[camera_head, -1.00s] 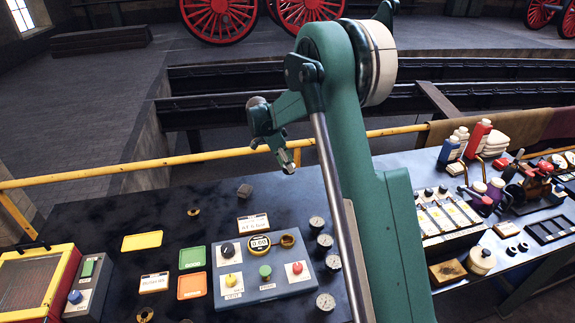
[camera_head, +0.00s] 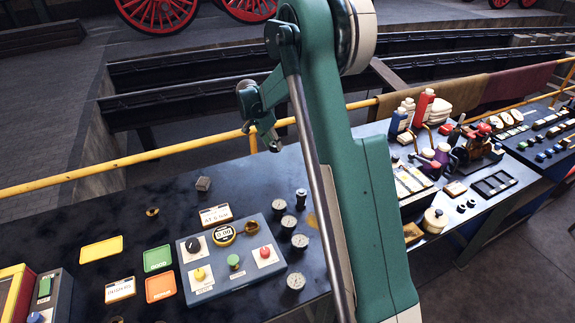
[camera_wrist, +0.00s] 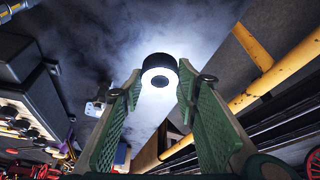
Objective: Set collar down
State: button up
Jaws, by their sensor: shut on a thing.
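My gripper (camera_head: 274,147) is raised above the bench near the yellow rail in the head view, tips angled down. In the wrist view its two green-padded fingers (camera_wrist: 160,85) are closed around a short round black piece, which I take as the collar (camera_wrist: 158,62). The collar has a pale ring face with a dark centre and sits between the fingertips, clear of the bench. In the head view it is too small to make out. The dark bench top (camera_head: 150,240) lies below.
A grey control box (camera_head: 232,265) with coloured knobs stands on the bench, gauges (camera_head: 300,242) along its right. Yellow (camera_head: 101,249), green (camera_head: 158,259) and orange (camera_head: 160,288) pads lie left. A small grey block (camera_head: 203,184) sits near the rear. A yellow rail (camera_head: 180,158) runs behind.

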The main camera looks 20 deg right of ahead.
jog(key=d+n, duration=0.1)
jog(key=d, duration=0.5)
jog(key=shift+s+t, duration=0.25)
jog(key=shift+t, duration=0.05)
jog(key=shift+f, duration=3.05)
jog(key=shift+f, duration=0.1)
jog(key=shift+f, duration=1.75)
jog(key=shift+f+b, duration=0.15)
jog(key=shift+b, duration=0.2)
jog(key=o, duration=1.1)
jog(key=shift+o, duration=0.2)
